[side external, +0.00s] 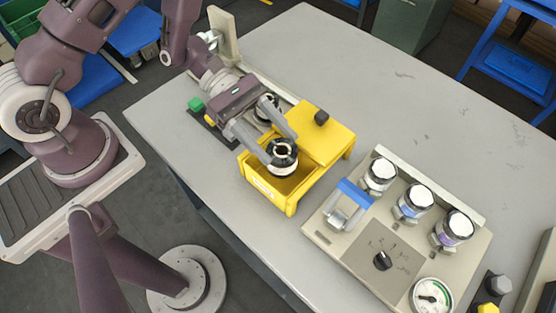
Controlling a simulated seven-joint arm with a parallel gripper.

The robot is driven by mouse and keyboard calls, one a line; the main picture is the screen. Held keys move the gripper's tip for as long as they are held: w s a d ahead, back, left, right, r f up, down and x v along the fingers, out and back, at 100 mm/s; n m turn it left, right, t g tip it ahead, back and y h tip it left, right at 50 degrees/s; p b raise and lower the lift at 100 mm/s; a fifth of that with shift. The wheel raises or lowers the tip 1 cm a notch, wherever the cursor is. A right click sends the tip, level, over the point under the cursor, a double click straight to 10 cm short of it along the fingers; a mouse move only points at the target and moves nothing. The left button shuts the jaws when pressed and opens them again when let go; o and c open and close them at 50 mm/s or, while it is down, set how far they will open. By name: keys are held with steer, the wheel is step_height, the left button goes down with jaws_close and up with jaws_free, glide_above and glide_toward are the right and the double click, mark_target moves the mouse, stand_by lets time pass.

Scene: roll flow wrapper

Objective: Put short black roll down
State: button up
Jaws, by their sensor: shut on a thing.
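The short black roll (283,160) is dark on top with a round hole and has a pale lower band. My gripper (281,148) is shut on it, with one finger on each side. The roll is over the open front part of a yellow box (288,201). It looks upright. I cannot tell from this angle how far it is above the box floor or whether it touches.
The yellow box's lid (326,135) has a black knob (321,117). Another dark roll (267,107) is partly hidden behind my gripper. At right, a beige panel (340,242) carries three white-topped jars (381,175), a blue-topped clamp (354,193) and a gauge (431,296). The far tabletop (400,100) is clear.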

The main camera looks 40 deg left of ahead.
mark_target(273, 152)
steer(key=shift+f, duration=1.35)
steer(key=shift+f, duration=0.1)
steer(key=shift+f, duration=0.5)
